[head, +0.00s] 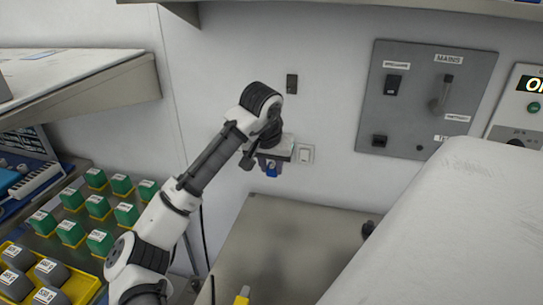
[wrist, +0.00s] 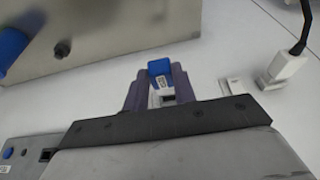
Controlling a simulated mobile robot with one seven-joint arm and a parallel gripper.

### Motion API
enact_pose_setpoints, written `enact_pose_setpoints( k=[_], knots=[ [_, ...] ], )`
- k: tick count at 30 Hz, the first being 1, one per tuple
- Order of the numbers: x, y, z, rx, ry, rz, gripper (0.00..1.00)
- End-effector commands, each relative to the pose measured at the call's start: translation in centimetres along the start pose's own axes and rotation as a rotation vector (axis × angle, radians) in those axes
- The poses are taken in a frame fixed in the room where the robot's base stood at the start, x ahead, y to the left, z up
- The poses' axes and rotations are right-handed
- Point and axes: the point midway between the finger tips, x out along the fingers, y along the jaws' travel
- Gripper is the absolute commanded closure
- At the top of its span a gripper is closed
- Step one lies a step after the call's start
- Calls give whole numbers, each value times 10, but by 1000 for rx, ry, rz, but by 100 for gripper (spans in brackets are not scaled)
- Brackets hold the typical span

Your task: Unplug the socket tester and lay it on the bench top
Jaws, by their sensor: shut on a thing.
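The socket tester is a small blue block with a white label. In the wrist view the tester (wrist: 160,70) sits between the two purple fingers of my gripper (wrist: 160,82), which is shut on it. In the head view my gripper (head: 270,163) is at the back wall, just above the bench's rear edge, and the blue tester (head: 272,172) shows below it. The gripper hides the wall behind it, so I cannot tell whether the tester is still in a socket. The grey bench top (head: 310,225) is below and in front, with bare room.
A white wall fitting (head: 305,153) is just right of my gripper. A grey mains panel (head: 430,95) is on the wall at right. A large white body (head: 450,225) borders the bench on the right. Green blocks (head: 97,206) stand at left. A white plug with a dark cable (wrist: 285,68) shows in the wrist view.

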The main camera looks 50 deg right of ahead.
Motion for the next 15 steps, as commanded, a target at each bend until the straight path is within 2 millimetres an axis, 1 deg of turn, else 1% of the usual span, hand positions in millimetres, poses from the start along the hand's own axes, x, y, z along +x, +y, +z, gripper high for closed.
enact_pose_setpoints(
  k=[1, 15],
  knots=[
    [-8, 0, -2, 0, 0, 1, 100],
    [-44, 0, -4, 1, 1, 1, 100]
  ],
)
